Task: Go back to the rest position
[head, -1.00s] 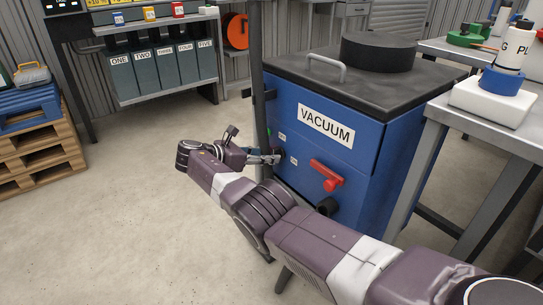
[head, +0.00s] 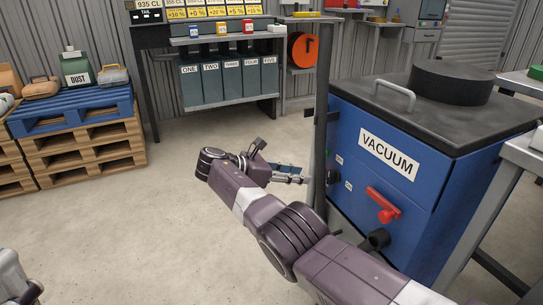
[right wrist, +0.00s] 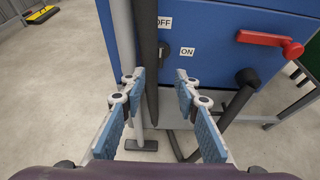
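My right arm reaches from the bottom right of the head view. My right gripper (head: 290,175) is in front of the blue vacuum cabinet (head: 345,215), to the left of its front face. In the right wrist view the two blue-padded fingers of the gripper (right wrist: 158,78) stand apart with nothing between them. Beyond them are a dark post (right wrist: 149,60) and the cabinet front with OFF and ON labels. A grey part of my left arm or gripper shows at the bottom left edge of the head view; its fingers cannot be made out.
The cabinet carries a red handle (head: 383,205) and a black pipe stub (head: 377,240). A grey workbench (head: 525,155) is at the right. A blue pallet (head: 70,108) on wooden pallets stands at the left. The floor between is clear.

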